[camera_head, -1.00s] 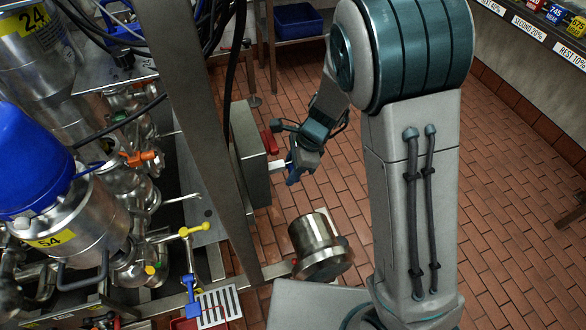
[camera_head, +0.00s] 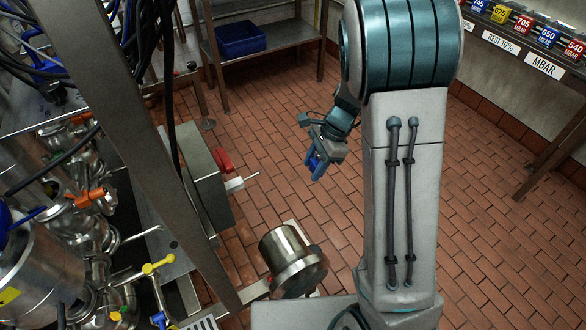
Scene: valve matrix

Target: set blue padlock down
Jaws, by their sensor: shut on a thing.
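My gripper (camera_head: 320,167) hangs over the open floor, left of my arm's column, pointing down. It is shut on the blue padlock (camera_head: 316,162), which shows as a small blue shape at the fingers. The fingers and the padlock's shackle are too small and overlapped to make out clearly. The gripper is in free air, clear of the grey box to its left.
The grey box (camera_head: 197,172) with a red handle (camera_head: 223,160) and a white bar stands left of the gripper. A steel cylinder (camera_head: 290,258) is below. A shelf with a blue bin (camera_head: 241,39) is at the back. A shelf with labelled blocks (camera_head: 548,36) is upper right.

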